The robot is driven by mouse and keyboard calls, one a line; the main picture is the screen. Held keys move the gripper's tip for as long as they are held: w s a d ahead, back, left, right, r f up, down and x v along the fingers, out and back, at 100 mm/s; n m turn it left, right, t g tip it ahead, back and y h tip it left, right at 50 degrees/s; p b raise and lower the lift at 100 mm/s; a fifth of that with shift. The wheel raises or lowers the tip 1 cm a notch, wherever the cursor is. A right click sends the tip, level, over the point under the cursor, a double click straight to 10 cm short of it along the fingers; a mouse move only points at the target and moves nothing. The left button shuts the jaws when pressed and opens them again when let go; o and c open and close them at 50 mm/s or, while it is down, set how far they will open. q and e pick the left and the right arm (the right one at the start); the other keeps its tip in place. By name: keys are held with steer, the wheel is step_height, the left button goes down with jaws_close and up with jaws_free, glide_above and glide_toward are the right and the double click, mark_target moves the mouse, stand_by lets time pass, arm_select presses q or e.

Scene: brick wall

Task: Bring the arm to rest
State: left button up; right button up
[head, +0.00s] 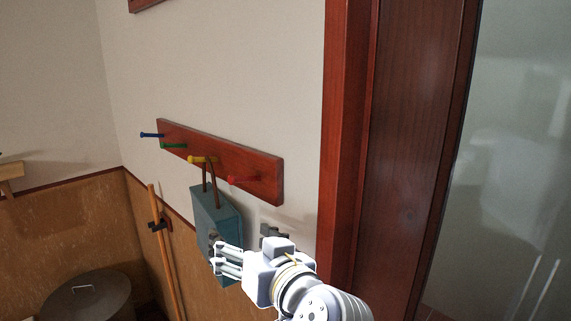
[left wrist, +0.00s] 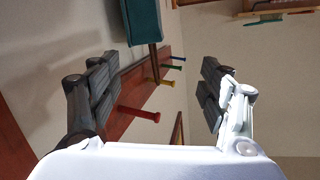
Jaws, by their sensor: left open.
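My left gripper (head: 246,248) is in the lower middle of the head view, just in front of and below the peg rack. Its fingers are spread, and nothing is seen held between them in the left wrist view (left wrist: 156,88). A teal bag (head: 216,222) hangs by its brown strap at the yellow peg (head: 197,159). The gripper partly covers the bag's lower part in the head view. The bag also shows at the top of the left wrist view (left wrist: 142,20), outside the fingers. My right gripper is not in view.
The red-brown wooden rack (head: 262,180) is on the wall, with blue (head: 152,135), green (head: 174,145) and red (head: 243,180) pegs bare. A wooden door frame (head: 345,150) stands close on the right. A lidded bin (head: 75,300) and a wooden pole (head: 162,250) are at lower left.

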arm_select(q)
steer(key=s+a+f+m+g+h, duration=0.2)
steer(key=s+a+f+g+h, duration=0.1)
steer(key=f, duration=1)
steer(key=s+a+f+m+g+h, duration=0.2)
steer(key=s+a+f+g, duration=0.1)
steer(key=f, duration=0.9)
steer(key=s+a+f+m+g+h, duration=0.15)
steer(key=s+a+f, duration=0.25)
steer(key=s+f, duration=0.5)
steer(key=s+a+f+m+g+h, duration=0.1)
steer(key=s+a+f+g+h, duration=0.3)
steer(key=s, duration=0.9)
step_height(320, 180, down, 30)
steer(key=s+y+b, duration=0.1)
steer(key=y+b, duration=0.1)
steer(key=b, duration=0.1)
steer(key=s+a+f+g+b, duration=0.1)
steer(key=s+a+f+b, duration=0.1)
steer(key=s+f, duration=1.4)
step_height(320, 180, down, 3)
steer(key=shift+s+r, duration=0.2)
steer(key=shift+s, duration=0.2)
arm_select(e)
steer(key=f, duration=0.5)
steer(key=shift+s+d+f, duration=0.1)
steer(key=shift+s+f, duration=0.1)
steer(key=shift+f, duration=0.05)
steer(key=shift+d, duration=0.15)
